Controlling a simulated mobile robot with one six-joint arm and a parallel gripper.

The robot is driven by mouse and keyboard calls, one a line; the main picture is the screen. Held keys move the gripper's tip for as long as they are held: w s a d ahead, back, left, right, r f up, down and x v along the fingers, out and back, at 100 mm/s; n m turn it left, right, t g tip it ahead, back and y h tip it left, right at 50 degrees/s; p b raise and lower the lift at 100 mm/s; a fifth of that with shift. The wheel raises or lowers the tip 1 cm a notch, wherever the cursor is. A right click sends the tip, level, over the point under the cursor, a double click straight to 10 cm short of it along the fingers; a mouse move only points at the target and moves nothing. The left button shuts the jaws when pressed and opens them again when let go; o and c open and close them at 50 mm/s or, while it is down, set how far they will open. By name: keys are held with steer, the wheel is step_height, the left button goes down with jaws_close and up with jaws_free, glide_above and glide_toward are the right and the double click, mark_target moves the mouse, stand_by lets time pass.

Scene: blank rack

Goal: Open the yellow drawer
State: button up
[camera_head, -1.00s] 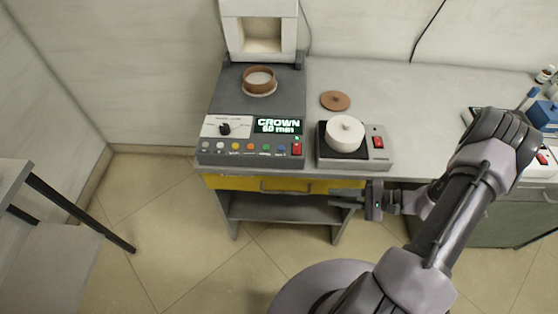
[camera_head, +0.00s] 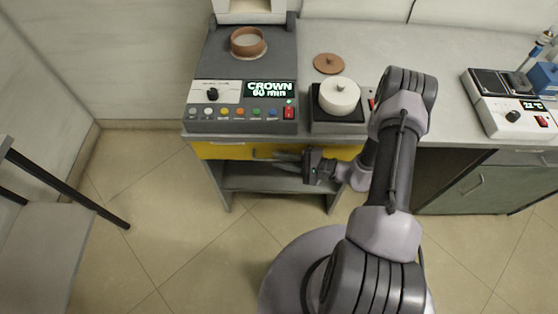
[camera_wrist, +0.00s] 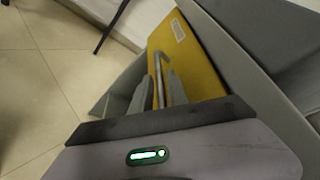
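The yellow drawer (camera_head: 225,151) is under the left part of the bench, its front flush with the frame, so it looks shut. Its grey bar handle (camera_head: 263,154) is in the middle of the front, partly hidden by my fingers. My gripper (camera_head: 286,161) is at the drawer front, just right of the handle's middle, with its two fingers apart and nothing held.
A furnace (camera_head: 205,72) with a control panel and a small heater plate (camera_head: 338,125) with a white pot stand on the bench above. An open shelf (camera_head: 262,178) lies below the drawer. A grey table (camera_head: 40,215) stands at left. The floor in front is clear.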

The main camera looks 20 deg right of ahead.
steer(key=shift+w+a, duration=0.3)
steer(key=shift+a, duration=0.1)
steer(key=shift+c, duration=0.4)
jaws_close()
stand_by(0.8)
